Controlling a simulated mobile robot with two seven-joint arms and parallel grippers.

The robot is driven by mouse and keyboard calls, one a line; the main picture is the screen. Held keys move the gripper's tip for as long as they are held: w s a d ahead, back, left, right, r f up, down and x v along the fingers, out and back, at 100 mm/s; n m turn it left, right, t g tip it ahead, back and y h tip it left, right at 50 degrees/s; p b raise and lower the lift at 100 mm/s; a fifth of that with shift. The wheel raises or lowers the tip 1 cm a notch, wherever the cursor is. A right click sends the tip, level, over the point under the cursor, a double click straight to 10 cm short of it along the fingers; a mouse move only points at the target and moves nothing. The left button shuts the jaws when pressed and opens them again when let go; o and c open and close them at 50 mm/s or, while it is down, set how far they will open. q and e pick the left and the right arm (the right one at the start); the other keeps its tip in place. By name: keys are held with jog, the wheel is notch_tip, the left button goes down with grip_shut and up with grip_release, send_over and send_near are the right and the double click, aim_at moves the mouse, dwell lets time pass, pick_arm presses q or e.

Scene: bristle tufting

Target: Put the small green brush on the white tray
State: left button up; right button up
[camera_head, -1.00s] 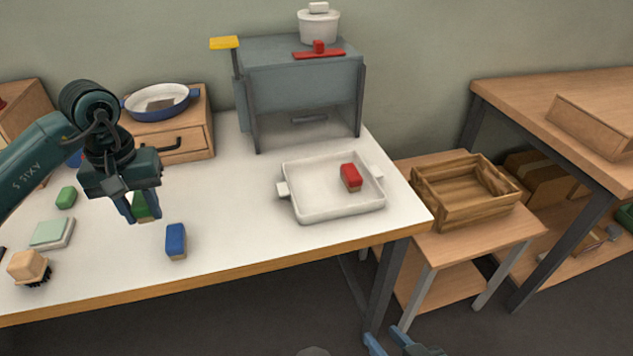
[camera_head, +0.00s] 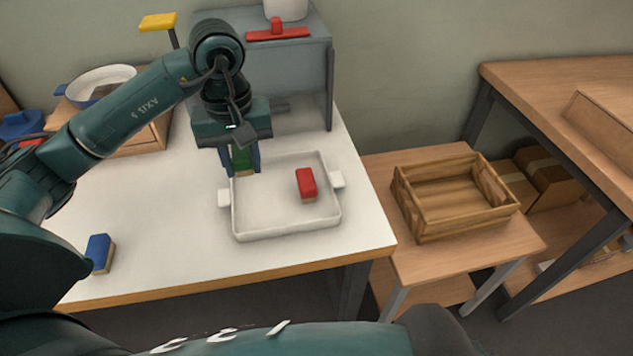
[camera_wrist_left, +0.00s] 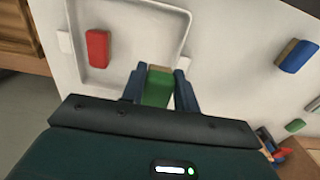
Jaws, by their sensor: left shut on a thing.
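My left gripper (camera_head: 241,170) is shut on the green brush (camera_head: 241,158), with a blue finger on either side of it. In the head view it holds the brush over the left back corner of the white tray (camera_head: 283,233). The left wrist view also shows the green brush (camera_wrist_left: 158,90) between the fingers, near the tray's rim. I cannot tell how high above the tray it is. A red brush (camera_head: 306,184) lies inside the tray, right of the middle. My right gripper is not in view.
A blue brush (camera_head: 100,253) lies on the table at front left. A grey cabinet (camera_head: 300,85) stands behind the tray. A wooden crate (camera_head: 455,195) sits on a lower stand at right. The tray's front left floor is clear.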

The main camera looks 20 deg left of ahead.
aim_at(251, 174)
pick_arm(q)
jog(key=shift+w+d+f, duration=0.35)
jog(key=shift+d+f, duration=0.1)
jog(key=shift+f, duration=0.05)
notch_tip(251, 174, down, 4)
jog(key=shift+s+f, duration=0.1)
jog(key=shift+f, duration=0.05)
notch_tip(251, 174, down, 4)
jog(key=shift+f, duration=0.35)
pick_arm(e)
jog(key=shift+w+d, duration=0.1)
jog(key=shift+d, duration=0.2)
pick_arm(q)
jog(key=shift+f, duration=0.15)
jog(key=o, duration=1)
jog(key=shift+c, duration=0.2)
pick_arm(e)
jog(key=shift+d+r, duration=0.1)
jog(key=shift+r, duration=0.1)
